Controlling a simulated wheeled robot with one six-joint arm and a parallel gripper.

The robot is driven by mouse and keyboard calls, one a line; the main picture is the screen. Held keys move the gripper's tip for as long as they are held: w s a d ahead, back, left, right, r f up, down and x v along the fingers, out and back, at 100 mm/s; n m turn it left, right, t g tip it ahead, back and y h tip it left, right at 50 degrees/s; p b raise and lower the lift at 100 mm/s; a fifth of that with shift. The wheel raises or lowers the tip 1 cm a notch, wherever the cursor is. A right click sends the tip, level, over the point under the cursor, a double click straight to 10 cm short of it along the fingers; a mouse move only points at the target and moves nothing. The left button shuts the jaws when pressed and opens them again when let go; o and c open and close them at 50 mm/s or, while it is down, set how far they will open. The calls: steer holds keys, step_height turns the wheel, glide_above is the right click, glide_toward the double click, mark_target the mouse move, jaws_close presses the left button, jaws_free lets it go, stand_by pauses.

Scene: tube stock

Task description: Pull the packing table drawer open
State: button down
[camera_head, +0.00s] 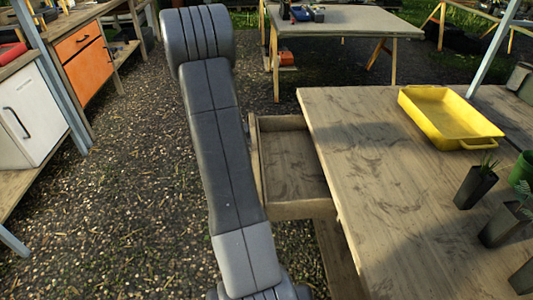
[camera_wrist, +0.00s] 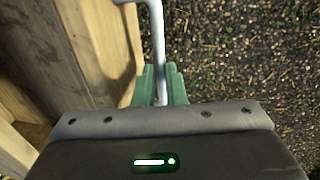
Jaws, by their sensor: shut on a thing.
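The packing table (camera_head: 375,190) is a wooden table on the right in the head view. Its drawer (camera_head: 290,165) stands out from the table's left side, and I see into its bare wooden inside, which looks empty. In the wrist view the drawer's wooden front (camera_wrist: 95,45) fills the upper left. A grey metal bar handle (camera_wrist: 157,35) runs along it. My gripper (camera_wrist: 161,85) has green fingers shut on this handle. In the head view my arm hides the gripper and the handle.
On the table stand a yellow tray (camera_head: 450,117) and dark plant pots (camera_head: 475,187). A white cabinet (camera_head: 32,115) and an orange one (camera_head: 87,60) stand at the left. Another table (camera_head: 345,22) is at the back. Gravel ground (camera_head: 130,200) left of my arm is clear.

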steer(key=a, duration=0.8)
steer(key=shift+a, duration=0.3)
steer(key=shift+s, duration=0.1)
steer(key=c, duration=1.5)
jaws_free()
steer(key=shift+r, duration=0.1)
steer(key=r, duration=0.4)
steer(key=a+r+p, duration=0.1)
steer(key=r, duration=0.4)
steer(key=a+r, duration=0.1)
steer(key=r, duration=0.3)
steer(key=shift+s+a+r+p, duration=0.1)
steer(key=shift+a+r+p, duration=0.15)
steer(key=shift+p, duration=0.1)
steer(key=shift+f, duration=0.15)
steer(key=d+f, duration=0.1)
steer(key=f, duration=0.3)
steer(key=d+f+b, duration=0.1)
steer(key=f, duration=0.4)
steer(key=d+f, duration=0.1)
steer(key=f, duration=0.3)
steer(key=shift+f, duration=0.2)
